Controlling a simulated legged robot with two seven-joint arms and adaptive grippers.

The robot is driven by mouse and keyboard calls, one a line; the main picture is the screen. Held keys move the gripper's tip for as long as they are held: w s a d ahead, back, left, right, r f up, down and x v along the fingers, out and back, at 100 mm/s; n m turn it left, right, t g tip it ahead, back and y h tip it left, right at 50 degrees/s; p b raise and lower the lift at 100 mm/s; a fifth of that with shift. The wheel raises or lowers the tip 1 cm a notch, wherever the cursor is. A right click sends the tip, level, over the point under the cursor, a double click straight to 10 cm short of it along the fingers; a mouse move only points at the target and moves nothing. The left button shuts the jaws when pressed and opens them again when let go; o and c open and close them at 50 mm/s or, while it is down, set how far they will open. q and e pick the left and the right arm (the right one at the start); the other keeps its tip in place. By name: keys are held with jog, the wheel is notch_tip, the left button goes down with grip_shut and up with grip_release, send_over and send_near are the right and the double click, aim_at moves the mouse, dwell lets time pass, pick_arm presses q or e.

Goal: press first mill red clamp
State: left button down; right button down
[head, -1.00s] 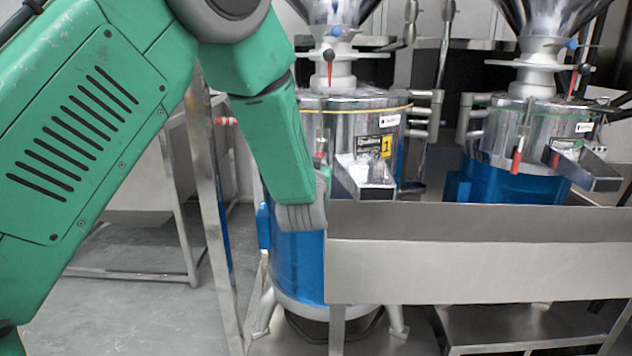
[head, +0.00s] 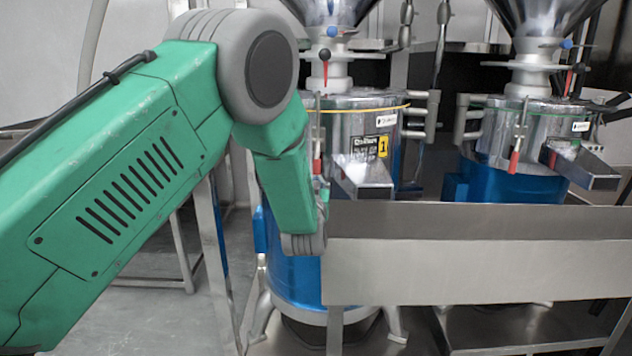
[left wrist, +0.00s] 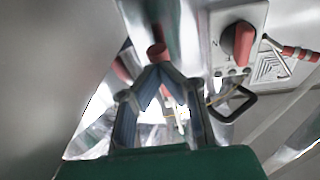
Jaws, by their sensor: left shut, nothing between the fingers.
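The first mill (head: 362,125) is a shiny steel drum with a yellow "1" label and a blue lower body. Its red clamp (head: 318,165) hangs on the drum's left front, just right of my left forearm. My left gripper (left wrist: 156,70) is shut and empty in the left wrist view. A red rod end (left wrist: 157,52), perhaps the clamp handle, shows right at the fingertips; I cannot tell whether they touch. In the head view my left wrist is low in front of the mill, and the fingers are mostly hidden. My right gripper is out of view.
A steel trough (head: 460,255) runs across the front, close to my left wrist. A metal spout (head: 362,178) juts from the first mill. A second mill (head: 525,140) with its own red clamp stands right. A red knob (left wrist: 238,43) on a plate shows in the wrist view.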

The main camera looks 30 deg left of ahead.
pick_arm(q)
jog(key=shift+w+a+f, duration=0.1)
dwell(0.6)
jog(key=v, duration=1.2)
jog(key=shift+f, duration=0.2)
